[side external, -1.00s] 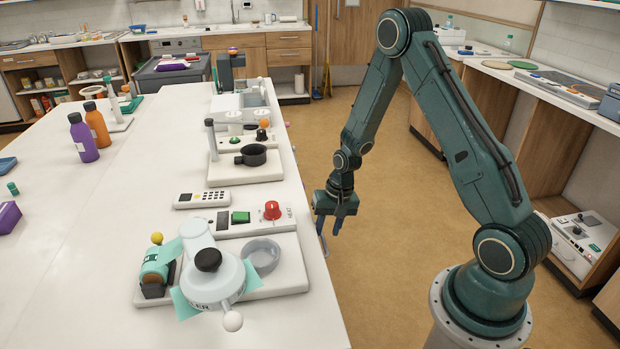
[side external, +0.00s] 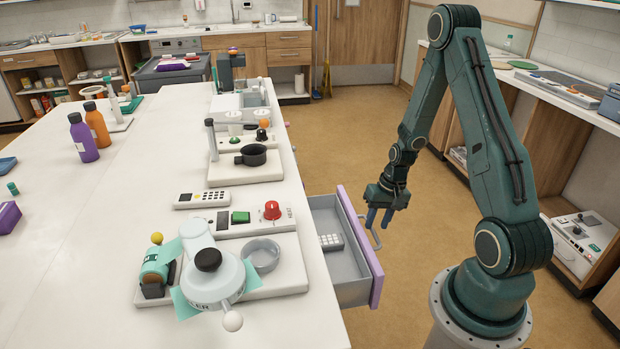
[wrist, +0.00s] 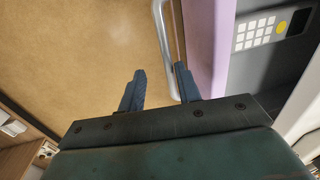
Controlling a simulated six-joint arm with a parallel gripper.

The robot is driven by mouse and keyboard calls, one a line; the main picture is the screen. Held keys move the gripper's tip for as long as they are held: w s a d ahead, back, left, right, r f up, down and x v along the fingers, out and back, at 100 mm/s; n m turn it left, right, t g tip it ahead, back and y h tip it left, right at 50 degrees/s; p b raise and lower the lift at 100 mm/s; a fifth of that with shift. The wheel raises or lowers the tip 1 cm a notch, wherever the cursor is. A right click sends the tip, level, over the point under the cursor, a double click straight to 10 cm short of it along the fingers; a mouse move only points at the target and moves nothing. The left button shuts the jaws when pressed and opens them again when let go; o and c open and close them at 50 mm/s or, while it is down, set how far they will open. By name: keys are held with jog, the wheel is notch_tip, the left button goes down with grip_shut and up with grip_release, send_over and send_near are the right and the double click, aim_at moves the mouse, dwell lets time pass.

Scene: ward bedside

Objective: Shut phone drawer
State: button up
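The phone drawer (side external: 372,262) stands pulled out from the right side of the white counter. It has a purple front and a grey inside. A grey phone or keypad with light keys (side external: 330,242) lies in it; in the wrist view a keypad with a yellow button (wrist: 262,32) shows in the drawer. The metal handle (side external: 376,238) is on the purple front. My gripper (side external: 381,218) is at the handle, its fingers apart. In the wrist view the handle bar (wrist: 165,50) reaches down between my open fingertips (wrist: 160,75); I cannot tell whether they touch it.
The white counter (side external: 110,210) carries a dark pan (side external: 251,155), a remote-like keypad (side external: 202,199), a panel with a red knob (side external: 272,210) and a lidded white vessel (side external: 215,285). Open floor (side external: 345,140) lies right of the counter.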

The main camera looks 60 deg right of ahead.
jog(key=s+d, duration=0.4)
notch_tip(320, 180, up, 13)
jog(key=s+d, duration=0.2)
jog(key=w+a+r+n+h, duration=0.1)
jog(key=a+r+n, duration=0.1)
jog(key=a+r, duration=0.5)
jog(key=w+a+r+n+t+h, duration=0.1)
jog(key=w+a+r+n, duration=0.1)
jog(key=a+r, duration=0.5)
jog(key=shift+w+a+r+n, duration=0.2)
jog(key=shift+a+n, duration=0.2)
jog(key=shift+a, duration=0.8)
